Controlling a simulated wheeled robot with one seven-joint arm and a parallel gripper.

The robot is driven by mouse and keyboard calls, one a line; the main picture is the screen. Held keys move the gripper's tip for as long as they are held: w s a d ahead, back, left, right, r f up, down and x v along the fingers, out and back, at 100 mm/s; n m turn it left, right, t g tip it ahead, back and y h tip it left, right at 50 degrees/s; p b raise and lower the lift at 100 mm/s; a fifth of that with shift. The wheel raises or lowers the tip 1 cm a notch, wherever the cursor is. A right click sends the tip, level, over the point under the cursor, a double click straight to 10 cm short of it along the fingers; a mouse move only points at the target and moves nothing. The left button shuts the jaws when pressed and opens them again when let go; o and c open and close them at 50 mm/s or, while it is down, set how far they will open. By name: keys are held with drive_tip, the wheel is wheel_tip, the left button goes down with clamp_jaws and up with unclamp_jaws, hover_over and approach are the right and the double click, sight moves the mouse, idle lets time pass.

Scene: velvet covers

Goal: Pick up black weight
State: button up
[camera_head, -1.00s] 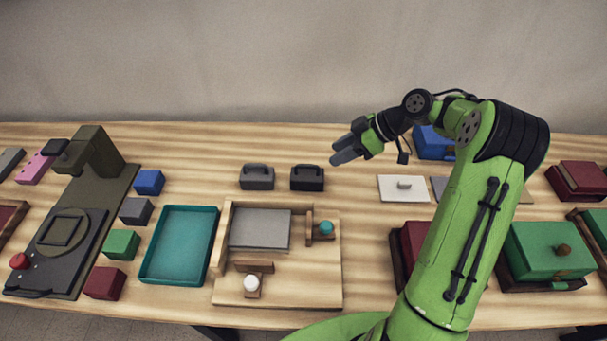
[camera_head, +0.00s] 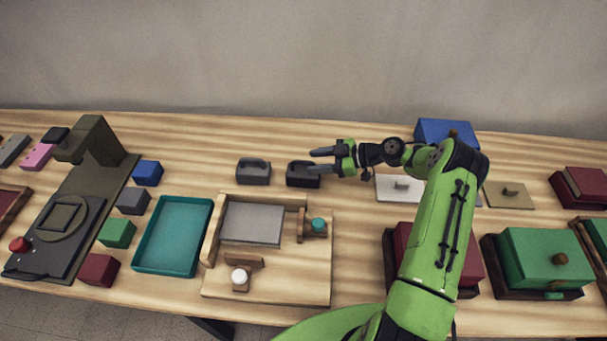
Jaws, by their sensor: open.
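The black weight (camera_head: 300,180), a dark block with a handle on top, stands on the table behind the wooden fixture. My gripper (camera_head: 318,161) is open, its two fingers pointing left. The fingers overlap the right part of the black weight in the picture and partly hide its handle. I cannot tell whether they touch it or whether the handle is between them.
A grey weight (camera_head: 254,171) of like shape stands close to the left of the black one. The wooden fixture (camera_head: 318,270) is in front, with a teal tray (camera_head: 144,258) to its left. A white plate with a knob (camera_head: 387,193) lies to the right.

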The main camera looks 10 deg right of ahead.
sight(303, 163)
drive_tip(key=x, duration=0.4)
drive_tip(key=shift+a+f, duration=0.1)
drive_tip(key=shift+a, duration=0.2)
drive_tip(key=shift+d, duration=0.1)
drive_tip(key=shift+c, duration=0.9)
clamp_jaws()
drive_tip(key=shift+w+r, duration=0.1)
drive_tip(key=shift+r, duration=0.2)
